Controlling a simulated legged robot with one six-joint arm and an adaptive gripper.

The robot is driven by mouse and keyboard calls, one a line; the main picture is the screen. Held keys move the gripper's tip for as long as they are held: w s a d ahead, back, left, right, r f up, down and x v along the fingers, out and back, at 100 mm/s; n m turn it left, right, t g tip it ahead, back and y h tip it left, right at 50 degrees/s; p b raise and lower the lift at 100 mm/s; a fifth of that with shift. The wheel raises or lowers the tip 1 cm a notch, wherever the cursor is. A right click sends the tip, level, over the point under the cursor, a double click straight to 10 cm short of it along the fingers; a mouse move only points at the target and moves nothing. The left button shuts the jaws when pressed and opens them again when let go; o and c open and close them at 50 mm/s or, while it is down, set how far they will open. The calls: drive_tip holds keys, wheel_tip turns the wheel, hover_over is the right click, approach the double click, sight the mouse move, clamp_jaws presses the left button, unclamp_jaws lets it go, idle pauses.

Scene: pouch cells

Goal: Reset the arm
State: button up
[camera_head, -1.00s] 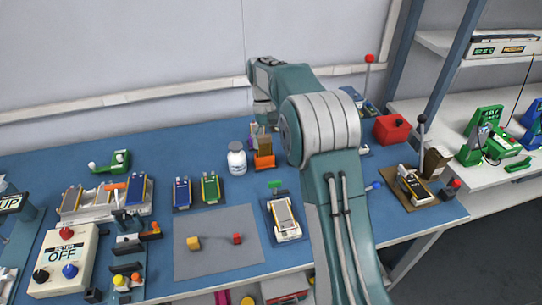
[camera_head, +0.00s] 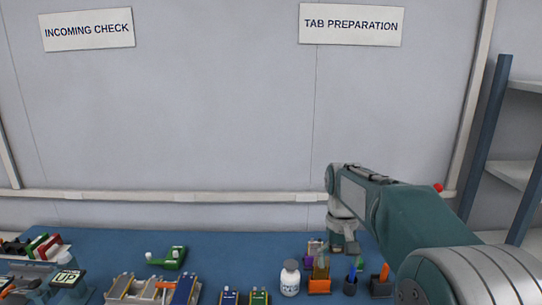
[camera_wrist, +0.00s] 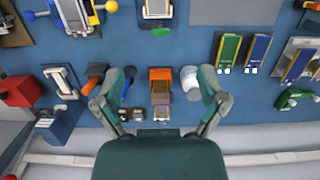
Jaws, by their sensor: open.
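My gripper (camera_wrist: 165,78) is open and empty in the wrist view, its two fingers spread wide above the blue bench. Between and below the fingers stand an orange holder (camera_wrist: 160,74) and a white bottle (camera_wrist: 188,74), the bottle close beside the right finger in the picture. In the head view my arm reaches in from the lower right, its wrist bent down over the back of the bench. The fingers cannot be made out there. The bottle (camera_head: 290,278) and the orange holder (camera_head: 319,286) show left of the wrist.
Green (camera_wrist: 228,50) and blue (camera_wrist: 257,50) cells lie right of the gripper in the wrist view. A red box (camera_wrist: 20,91) is at the left. The wall rail (camera_head: 200,197) runs behind the bench, and a shelf post (camera_head: 485,140) stands at the right.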

drive_tip(key=s+r+t, duration=0.1)
drive_tip(key=s+t, duration=0.6)
drive_tip(key=s, duration=1.6)
drive_tip(key=shift+s, duration=0.4)
